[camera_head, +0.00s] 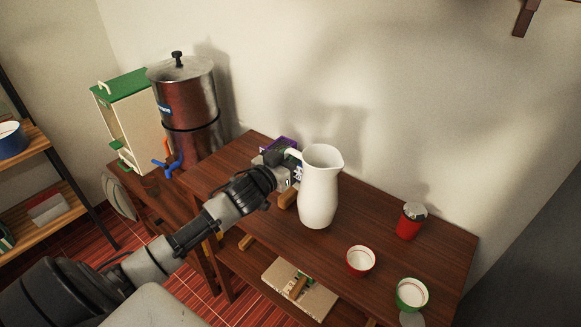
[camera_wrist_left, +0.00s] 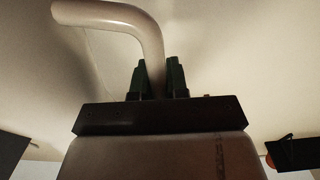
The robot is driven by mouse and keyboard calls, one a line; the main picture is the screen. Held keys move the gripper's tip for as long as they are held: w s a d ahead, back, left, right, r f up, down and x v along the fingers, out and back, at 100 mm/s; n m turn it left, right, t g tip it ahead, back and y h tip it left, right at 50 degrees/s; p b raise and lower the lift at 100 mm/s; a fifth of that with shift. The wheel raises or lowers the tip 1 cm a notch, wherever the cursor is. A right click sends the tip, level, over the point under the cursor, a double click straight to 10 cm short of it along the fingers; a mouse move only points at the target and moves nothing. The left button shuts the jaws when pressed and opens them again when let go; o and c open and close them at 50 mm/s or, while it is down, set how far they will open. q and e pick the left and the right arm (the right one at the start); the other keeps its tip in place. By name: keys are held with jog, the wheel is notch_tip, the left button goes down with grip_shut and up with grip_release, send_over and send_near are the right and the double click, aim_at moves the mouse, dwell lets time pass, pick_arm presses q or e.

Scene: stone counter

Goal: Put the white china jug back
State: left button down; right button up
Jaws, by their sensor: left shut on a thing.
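The white china jug (camera_head: 319,190) is upright over the wooden table in the head view. I cannot tell whether its base touches the tabletop. My left gripper (camera_head: 286,158) reaches in from the left and is shut on the jug's handle. In the left wrist view the curved handle (camera_wrist_left: 118,18) runs down between the two dark fingers of the gripper (camera_wrist_left: 158,80). The jug's body is out of the wrist view. My right gripper is not in view.
On the wooden table (camera_head: 384,236), a red-rimmed cup (camera_head: 360,261), a green-rimmed cup (camera_head: 411,294) and a red shaker (camera_head: 411,222) stand right of the jug. A purple box (camera_head: 282,145) is behind the gripper. A metal urn (camera_head: 188,108) stands at the left.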

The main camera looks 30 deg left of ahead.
pick_arm(q)
notch_tip(320, 180, down, 4)
jog(key=shift+r+p, duration=0.1)
jog(key=shift+p, duration=0.2)
jog(key=shift+a, duration=0.1)
jog(key=c, duration=1.5)
grip_release()
jog(key=shift+f, duration=0.3)
jog(key=o, duration=0.4)
jog(key=shift+s+r, duration=0.15)
jog(key=shift+s+a+r+b, duration=0.15)
jog(key=shift+s+b, duration=0.3)
jog(key=shift+s, duration=1.5)
jog(key=shift+s+a+f+b, duration=0.1)
jog(key=shift+s+b, duration=0.3)
jog(key=shift+s, duration=1.6)
jog(key=shift+s+a+r+b, duration=0.15)
jog(key=shift+s+b, duration=0.3)
jog(key=shift+s, duration=1.5)
